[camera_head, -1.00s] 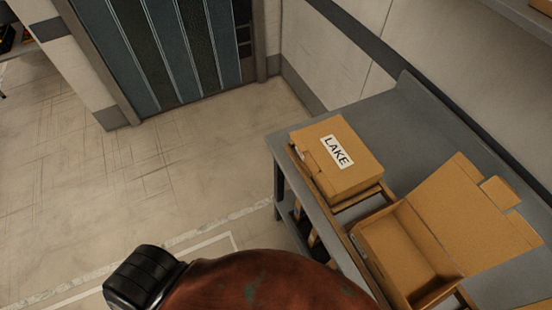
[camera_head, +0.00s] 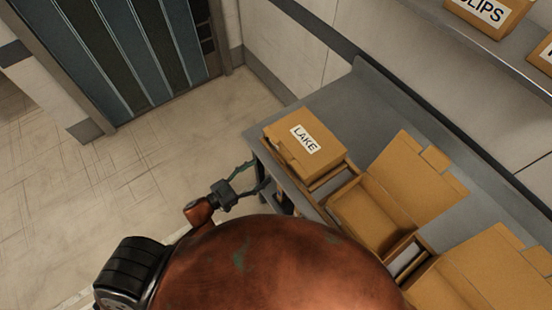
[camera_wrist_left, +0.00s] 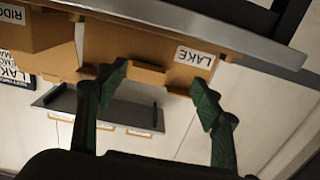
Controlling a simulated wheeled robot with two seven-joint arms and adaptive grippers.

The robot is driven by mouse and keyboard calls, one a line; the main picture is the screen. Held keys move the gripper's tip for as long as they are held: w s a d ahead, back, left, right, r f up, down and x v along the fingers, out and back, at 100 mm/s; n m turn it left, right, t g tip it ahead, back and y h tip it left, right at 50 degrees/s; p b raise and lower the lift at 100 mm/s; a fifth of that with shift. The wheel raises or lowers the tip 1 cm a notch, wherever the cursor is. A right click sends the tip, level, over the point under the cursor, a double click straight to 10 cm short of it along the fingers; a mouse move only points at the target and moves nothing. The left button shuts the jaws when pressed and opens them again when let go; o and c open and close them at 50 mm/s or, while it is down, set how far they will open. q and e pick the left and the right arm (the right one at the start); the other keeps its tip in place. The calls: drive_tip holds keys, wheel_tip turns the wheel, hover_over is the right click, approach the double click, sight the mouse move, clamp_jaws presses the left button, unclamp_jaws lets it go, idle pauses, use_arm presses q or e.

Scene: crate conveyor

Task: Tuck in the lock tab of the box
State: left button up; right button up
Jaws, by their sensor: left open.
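The closed cardboard box labelled LAKE (camera_head: 325,168) sits at the far end of the grey bench. Its lock tab (camera_head: 284,153) shows on the edge facing my left gripper; whether it is tucked in is too small to tell here. My left gripper (camera_head: 256,176) is open and empty, just off the bench edge beside this box. In the left wrist view the picture is upside down; the box (camera_wrist_left: 120,42) lies beyond the green fingers (camera_wrist_left: 158,80), and the tab (camera_wrist_left: 147,75) sticks out between them. My right gripper is not in view.
An open empty box (camera_head: 365,222) stands beside the LAKE box, with another open box (camera_head: 480,275) nearer. Labelled boxes (camera_head: 490,12) stand on a wall shelf (camera_head: 510,52). The floor left of the bench (camera_head: 385,120) is clear.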

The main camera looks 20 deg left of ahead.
sight(284, 155)
use_arm(q)
drive_tip(key=shift+h, duration=0.3)
drive_tip(key=w+d, duration=0.1)
drive_tip(key=w+d+r, duration=0.1)
drive_tip(key=w+d, duration=0.1)
drive_tip(key=w+d+r, duration=0.1)
drive_tip(key=w+d, duration=0.1)
drive_tip(key=shift+d+p, duration=0.1)
drive_tip(key=shift+p, duration=0.25)
drive_tip(key=shift+w+d, duration=0.3)
drive_tip(key=shift+w, duration=0.1)
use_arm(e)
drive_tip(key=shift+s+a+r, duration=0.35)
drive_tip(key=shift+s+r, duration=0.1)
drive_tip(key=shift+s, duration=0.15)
